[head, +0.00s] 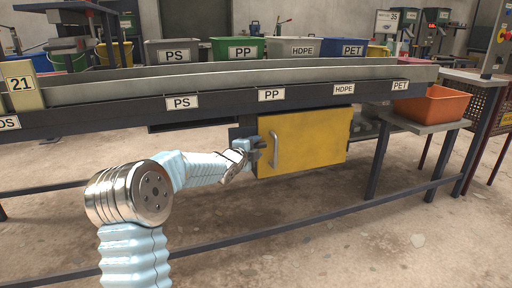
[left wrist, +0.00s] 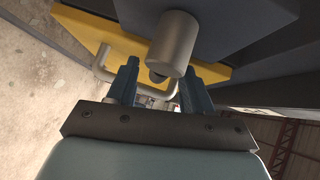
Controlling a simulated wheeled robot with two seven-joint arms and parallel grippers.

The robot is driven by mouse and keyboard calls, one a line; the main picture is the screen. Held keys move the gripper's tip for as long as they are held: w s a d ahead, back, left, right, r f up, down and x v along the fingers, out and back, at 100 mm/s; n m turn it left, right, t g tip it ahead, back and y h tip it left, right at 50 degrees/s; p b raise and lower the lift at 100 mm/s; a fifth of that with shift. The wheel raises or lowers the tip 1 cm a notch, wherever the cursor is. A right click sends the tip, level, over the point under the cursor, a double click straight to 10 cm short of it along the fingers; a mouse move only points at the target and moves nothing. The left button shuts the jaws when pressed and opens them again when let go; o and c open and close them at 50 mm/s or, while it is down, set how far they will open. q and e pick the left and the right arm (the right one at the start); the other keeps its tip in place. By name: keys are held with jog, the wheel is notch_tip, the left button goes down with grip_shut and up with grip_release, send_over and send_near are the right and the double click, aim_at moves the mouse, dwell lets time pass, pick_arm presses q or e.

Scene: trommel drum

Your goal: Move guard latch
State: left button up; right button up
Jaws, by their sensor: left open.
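The yellow guard (head: 303,143) hangs under the sorting line, with a grey bar handle (head: 273,150) near its left edge. My left gripper (head: 255,145) is at the guard's left edge, left of the handle, and hides what lies behind it. In the left wrist view, a grey cylindrical knob (left wrist: 174,42), which looks like the latch, stands in front of the open fingers (left wrist: 160,76). Its near end reaches between the fingertips; I cannot tell if they touch it. The yellow guard (left wrist: 110,42) and its handle (left wrist: 102,60) show behind.
The dark frame beam (head: 220,105) runs just above the guard, and a low rail (head: 300,220) crosses in front. An orange bin (head: 433,105) stands on a side table at the right. The floor in front is clear.

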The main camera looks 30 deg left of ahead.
pick_arm(q)
jog(key=shift+w, duration=0.35)
grip_shut()
